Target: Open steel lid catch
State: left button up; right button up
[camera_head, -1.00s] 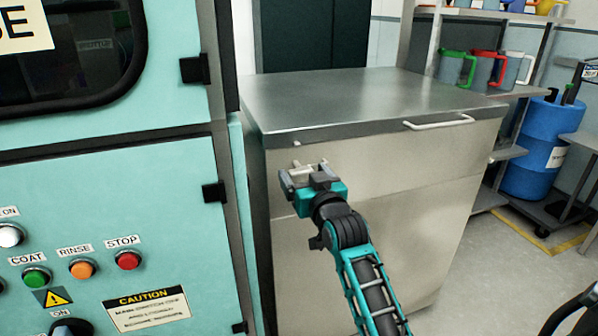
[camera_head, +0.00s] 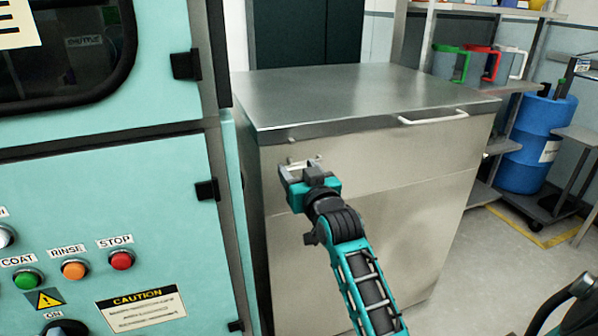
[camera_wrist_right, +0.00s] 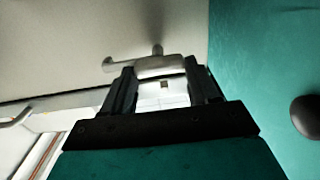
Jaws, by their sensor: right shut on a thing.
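A steel chest (camera_head: 375,200) stands in the middle of the head view with its flat metal lid (camera_head: 360,95) down. The small steel lid catch (camera_head: 299,163) is on its front face near the upper left corner. My right gripper (camera_head: 303,169) is at this catch, its arm coming up from the bottom. In the right wrist view the gripper (camera_wrist_right: 163,78) is shut on the catch (camera_wrist_right: 155,66), with the two dark fingers on either side of its pale metal part. The fingers hide some of the catch. My left gripper is not in view.
A teal machine (camera_head: 110,190) with push buttons stands close on the left of the chest. A bar handle (camera_head: 433,117) is on the lid's front edge at the right. Shelves with jugs (camera_head: 478,65) and a blue drum (camera_head: 533,145) stand at the right. Floor is open right of the chest.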

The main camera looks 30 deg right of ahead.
jog(key=c, duration=0.4)
jog(key=shift+r+n+p, duration=0.25)
jog(key=shift+n+p, duration=0.35)
jog(key=shift+p, duration=0.45)
jog(key=shift+c, duration=0.2)
jog(key=shift+f+n+p, duration=0.1)
jog(key=shift+n+p, duration=0.4)
jog(key=shift+p, duration=0.1)
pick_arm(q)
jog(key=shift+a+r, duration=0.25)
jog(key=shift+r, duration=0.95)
pick_arm(e)
jog(key=shift+f, duration=0.1)
jog(key=o, duration=1.5)
jog(key=shift+w, duration=0.1)
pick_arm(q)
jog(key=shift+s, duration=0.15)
pick_arm(e)
jog(key=shift+a+f, duration=0.1)
